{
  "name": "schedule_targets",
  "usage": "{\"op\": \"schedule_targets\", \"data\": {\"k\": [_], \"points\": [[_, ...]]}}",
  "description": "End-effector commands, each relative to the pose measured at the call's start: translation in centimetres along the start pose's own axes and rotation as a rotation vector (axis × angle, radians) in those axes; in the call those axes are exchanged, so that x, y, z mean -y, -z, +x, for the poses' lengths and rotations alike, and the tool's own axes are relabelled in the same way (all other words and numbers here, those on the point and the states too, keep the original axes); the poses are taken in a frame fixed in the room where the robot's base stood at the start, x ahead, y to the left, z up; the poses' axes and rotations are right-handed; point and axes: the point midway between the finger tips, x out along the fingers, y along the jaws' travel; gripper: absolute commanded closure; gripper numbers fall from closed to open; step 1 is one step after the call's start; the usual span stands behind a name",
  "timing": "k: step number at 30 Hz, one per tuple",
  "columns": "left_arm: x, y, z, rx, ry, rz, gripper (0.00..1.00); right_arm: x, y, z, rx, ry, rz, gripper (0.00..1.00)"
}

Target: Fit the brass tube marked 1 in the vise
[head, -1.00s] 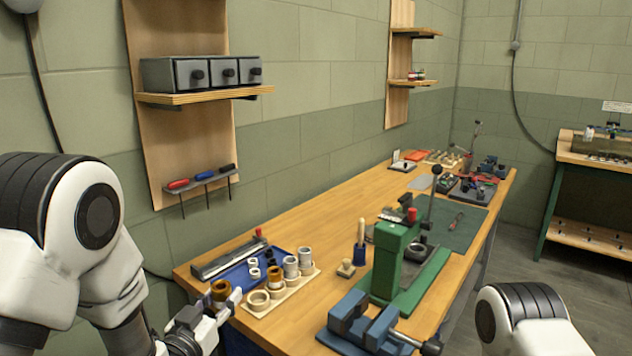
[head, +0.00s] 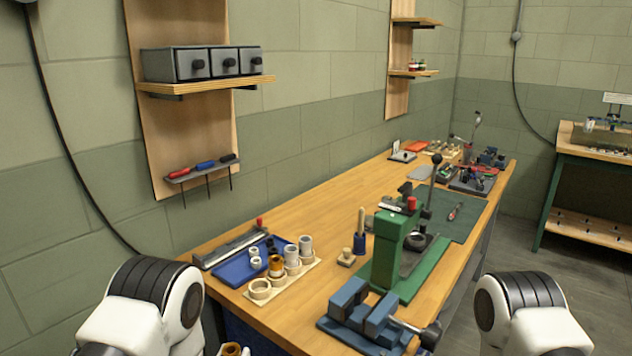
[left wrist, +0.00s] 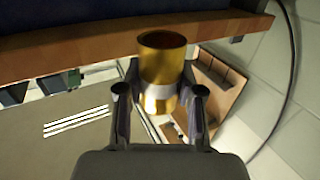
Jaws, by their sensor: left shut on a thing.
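My left gripper (left wrist: 160,80) is shut on a brass tube (left wrist: 162,58), with a finger on each side of it and a paler band low on the tube. In the head view the same tube (head: 231,349) just shows at the bottom edge, in front of the bench; most of the gripper is out of frame there. No number is readable on it. The blue vise (head: 350,300) sits on the bench's near right edge, with a gap between its jaws and its handle towards the right. My right gripper is not in view.
A pale rack (head: 290,279) holds another brass tube (head: 276,265) and grey tubes. Beside it is a blue tray (head: 232,270) with small rings. A green press (head: 392,255) stands right behind the vise. Bare bench top (head: 310,305) lies between rack and vise.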

Motion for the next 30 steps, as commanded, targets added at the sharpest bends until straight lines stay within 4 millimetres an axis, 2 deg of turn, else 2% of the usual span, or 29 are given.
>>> {"op": "schedule_targets", "data": {"k": [3,6,14,23,30], "points": [[0.3,-1.6,-0.3,-0.001,0.050,0.000,1.00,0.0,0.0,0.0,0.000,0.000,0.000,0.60],[0.9,-1.7,-0.2,-0.002,0.096,0.001,1.00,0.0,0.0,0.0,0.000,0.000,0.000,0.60],[2.5,0.6,0.2,-0.001,0.179,0.000,1.00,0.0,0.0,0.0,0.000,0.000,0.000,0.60],[1.9,2.8,-3.6,0.000,0.181,0.001,1.00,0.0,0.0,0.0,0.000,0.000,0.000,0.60],[1.8,2.9,-3.8,-0.002,0.182,0.000,1.00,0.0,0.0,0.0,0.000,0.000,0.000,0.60]]}}
